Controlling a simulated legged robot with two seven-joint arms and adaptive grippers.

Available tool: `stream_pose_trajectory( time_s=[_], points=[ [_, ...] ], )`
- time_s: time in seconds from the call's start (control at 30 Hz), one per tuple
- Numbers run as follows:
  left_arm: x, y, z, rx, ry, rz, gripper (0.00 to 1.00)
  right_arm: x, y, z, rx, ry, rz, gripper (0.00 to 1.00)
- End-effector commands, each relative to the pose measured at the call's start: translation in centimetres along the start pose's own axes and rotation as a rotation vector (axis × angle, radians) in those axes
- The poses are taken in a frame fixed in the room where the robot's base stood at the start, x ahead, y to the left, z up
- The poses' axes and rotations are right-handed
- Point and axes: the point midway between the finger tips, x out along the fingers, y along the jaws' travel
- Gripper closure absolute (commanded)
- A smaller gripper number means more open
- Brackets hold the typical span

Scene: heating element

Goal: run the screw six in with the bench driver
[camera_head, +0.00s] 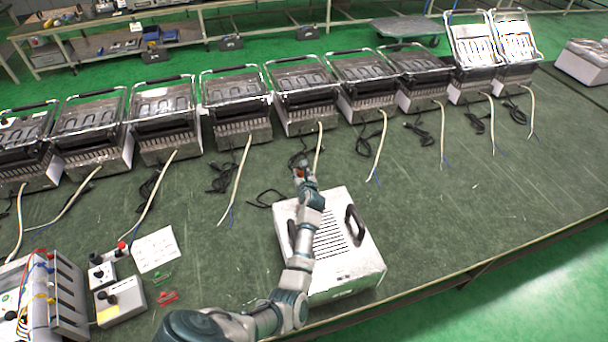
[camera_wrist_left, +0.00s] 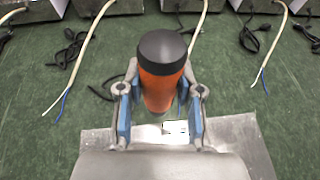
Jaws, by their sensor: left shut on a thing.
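My left gripper (camera_wrist_left: 160,120) is shut on the bench driver (camera_wrist_left: 162,68), which has an orange body and a dark round cap. The driver stands between the two blue-padded fingers, over the edge of a white metal unit (camera_wrist_left: 255,145). In the head view my left arm reaches across the white unit (camera_head: 350,270), with the gripper (camera_head: 303,175) at its back edge. The unit has slots and a black handle (camera_head: 355,224). Screw six is not discernible, and the driver's tip is hidden in the wrist view. My right gripper is not in view.
A row of grill-like heating units (camera_head: 300,92) with loose cables lines the back of the green bench (camera_head: 440,215). Control boxes (camera_head: 120,300), a paper sheet (camera_head: 156,249) and small red and green clips (camera_head: 168,298) lie at left. The bench right of the white unit is clear.

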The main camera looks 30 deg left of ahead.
Motion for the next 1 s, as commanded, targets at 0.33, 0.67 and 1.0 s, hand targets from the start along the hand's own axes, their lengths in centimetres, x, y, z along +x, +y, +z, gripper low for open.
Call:
stream_pose_trajectory(
  time_s=[0.33,0.67,1.0],
  points=[
    [-0.4,-0.5,0.1,0.002,-0.006,-0.001,1.00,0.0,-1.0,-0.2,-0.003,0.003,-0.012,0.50],
    [0.0,-0.1,-0.1,-0.001,-0.004,-0.001,1.00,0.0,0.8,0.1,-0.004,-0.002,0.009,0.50],
    [-0.1,-0.2,-0.1,0.000,-0.004,-0.002,1.00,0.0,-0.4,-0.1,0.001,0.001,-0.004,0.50]
  ],
)
